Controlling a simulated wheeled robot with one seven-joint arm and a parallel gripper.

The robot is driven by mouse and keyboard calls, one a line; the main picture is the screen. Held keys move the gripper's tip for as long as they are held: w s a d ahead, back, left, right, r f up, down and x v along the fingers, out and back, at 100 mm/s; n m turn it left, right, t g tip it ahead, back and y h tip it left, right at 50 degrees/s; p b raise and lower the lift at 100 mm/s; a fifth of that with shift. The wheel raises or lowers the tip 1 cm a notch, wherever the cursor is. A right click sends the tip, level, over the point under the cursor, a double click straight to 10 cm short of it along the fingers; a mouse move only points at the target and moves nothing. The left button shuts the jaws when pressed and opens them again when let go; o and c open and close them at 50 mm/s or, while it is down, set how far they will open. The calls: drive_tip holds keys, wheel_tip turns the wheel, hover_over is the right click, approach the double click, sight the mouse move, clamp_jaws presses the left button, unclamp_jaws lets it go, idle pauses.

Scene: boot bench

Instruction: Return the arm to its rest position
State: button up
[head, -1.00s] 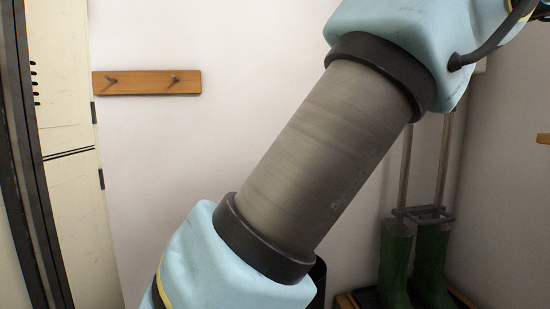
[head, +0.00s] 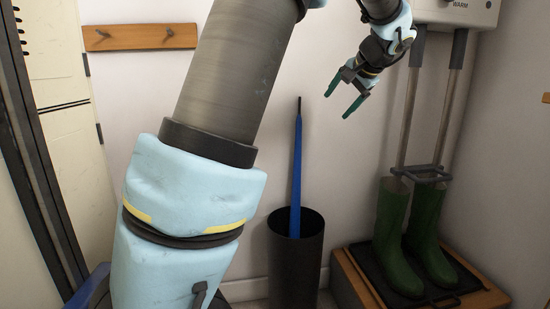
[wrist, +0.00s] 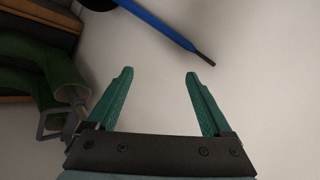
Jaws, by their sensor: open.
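My gripper (head: 345,96) is at the upper middle right of the head view, in the air above and left of the green boots. Its two green fingers are apart with nothing between them. They also show in the wrist view (wrist: 158,78), spread over pale wall. My arm crosses the left and middle of the head view and hides part of the wall behind it.
A blue stick (head: 297,170) stands in a black bin (head: 296,262). Green boots (head: 390,235) stand on a black tray on a wooden bench (head: 352,287), below a boot dryer (head: 455,12) with two tubes. A wooden peg rail (head: 140,37) hangs at upper left.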

drive_tip(key=s+a+f+n+g, duration=0.1)
drive_tip(key=s+a+f+g, duration=0.1)
drive_tip(key=a+f, duration=0.55)
drive_tip(key=s+a+f+n+g+h, duration=0.2)
drive_tip(key=s+a+f+n+g, duration=0.15)
drive_tip(key=s+a+f, duration=0.65)
drive_tip(key=s+a+f+n+g+h, duration=0.2)
drive_tip(key=s+a+f+n, duration=0.2)
drive_tip(key=s+a+f, duration=0.55)
wheel_tip(320, 180, up, 31)
drive_tip(key=s+d+p, duration=0.2)
drive_tip(key=p, duration=2.6)
drive_tip(key=shift+d, duration=0.4)
